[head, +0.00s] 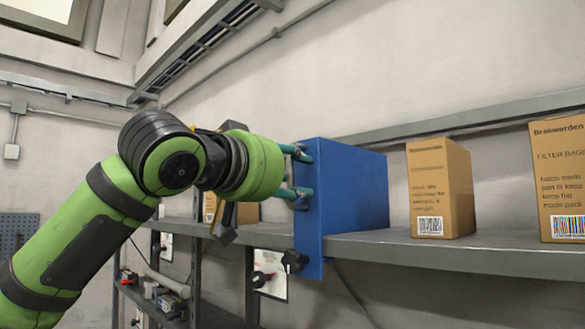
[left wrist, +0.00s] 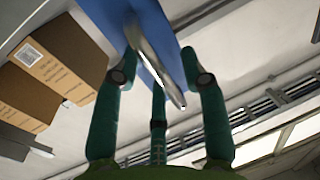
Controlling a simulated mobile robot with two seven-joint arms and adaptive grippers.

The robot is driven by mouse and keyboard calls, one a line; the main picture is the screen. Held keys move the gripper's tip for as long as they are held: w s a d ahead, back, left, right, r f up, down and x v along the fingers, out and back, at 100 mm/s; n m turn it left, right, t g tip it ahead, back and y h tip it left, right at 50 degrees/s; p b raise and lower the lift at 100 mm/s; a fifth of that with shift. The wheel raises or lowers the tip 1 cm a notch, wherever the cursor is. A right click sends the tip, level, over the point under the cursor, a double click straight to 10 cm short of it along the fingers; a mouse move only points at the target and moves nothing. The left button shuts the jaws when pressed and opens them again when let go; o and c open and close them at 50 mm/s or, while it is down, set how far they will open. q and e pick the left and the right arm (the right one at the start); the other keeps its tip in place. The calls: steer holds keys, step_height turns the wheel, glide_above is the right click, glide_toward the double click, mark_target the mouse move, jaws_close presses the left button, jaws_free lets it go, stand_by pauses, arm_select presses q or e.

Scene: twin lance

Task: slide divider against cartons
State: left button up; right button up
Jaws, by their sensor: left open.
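The blue divider (head: 350,190) stands upright on the grey shelf, and its front edge hangs below the shelf's front. A brown carton (head: 458,190) stands to its right with a gap of bare shelf between. A larger carton (head: 560,180) is at the far right edge, partly out of view. My left gripper (head: 298,175) is at the divider's front edge, its teal fingers open. In the left wrist view the divider (left wrist: 165,30) reaches between the open fingers (left wrist: 165,75); I cannot tell whether they touch it. Cartons (left wrist: 62,58) show at left there. My right gripper is not in view.
The grey shelf (head: 480,258) runs to the right. Another carton (head: 247,212) is left of the divider, partly behind my gripper. A lower shelf at left holds small items (head: 168,302).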

arm_select(q)
steer(key=shift+s, duration=0.1)
steer(key=shift+a, duration=0.1)
steer(key=shift+c, duration=0.8)
jaws_close()
